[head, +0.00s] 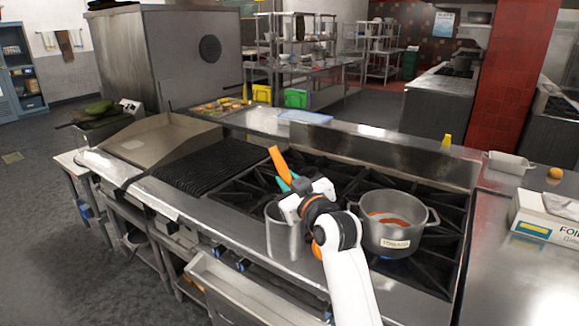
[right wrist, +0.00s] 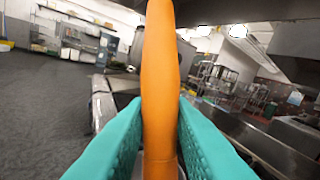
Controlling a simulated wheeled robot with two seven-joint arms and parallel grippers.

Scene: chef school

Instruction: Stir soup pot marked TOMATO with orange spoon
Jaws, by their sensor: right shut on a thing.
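The pot marked TOMATO (head: 394,243) stands on the right part of the stove, with orange-red soup (head: 392,218) inside. My right gripper (head: 285,180) is to the left of this pot, above a metal container (head: 277,232) on the stove's front edge. Its teal fingers are shut on the orange spoon (head: 278,160), which points up. In the right wrist view the spoon (right wrist: 160,80) stands upright between both fingers. The spoon's lower end is hidden, so I cannot tell whether it is inside the container. My left gripper is not in view.
Black burner grates (head: 330,172) surround the pot, and a flat griddle (head: 160,135) lies at the left. A foil box (head: 545,222) and a metal pan (head: 508,162) are on the right counter. An open drawer or tray (head: 245,290) juts out in front.

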